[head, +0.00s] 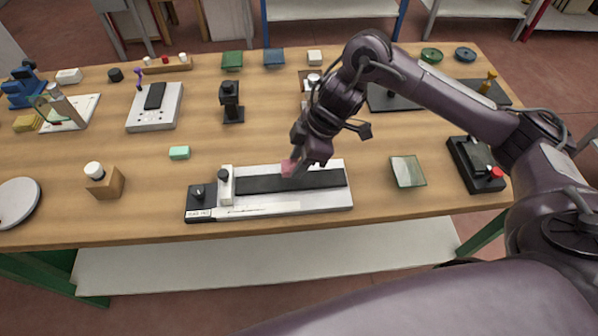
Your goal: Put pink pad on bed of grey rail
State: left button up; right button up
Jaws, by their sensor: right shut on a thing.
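The grey rail (270,208) is a long light-grey fixture near the table's front edge, with a dark strip as its bed (318,180). A white upright block with a dark knob stands at its left end. My right gripper (293,164) reaches down over the middle of the rail and is shut on the pink pad (288,167). The pad is at the bed's far edge in the picture; I cannot tell whether it touches the bed. The gripper hides part of the pad. My left gripper is not in view.
A green block (180,152) lies behind the rail to the left. A glass plate (407,171) lies to the right, and a dark box with a red button (476,165) stands further right. A wooden block with a white knob (104,182) stands left.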

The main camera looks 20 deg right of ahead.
aim_at(293, 180)
jog(key=shift+f+b, duration=0.4)
jog(key=shift+f, duration=1.7)
jog(key=shift+f, duration=0.15)
jog(key=o, duration=0.9)
jog(key=shift+o, duration=0.2)
jog(key=p+v, duration=0.2)
jog(key=v, duration=1)
jog(key=shift+s, duration=0.15)
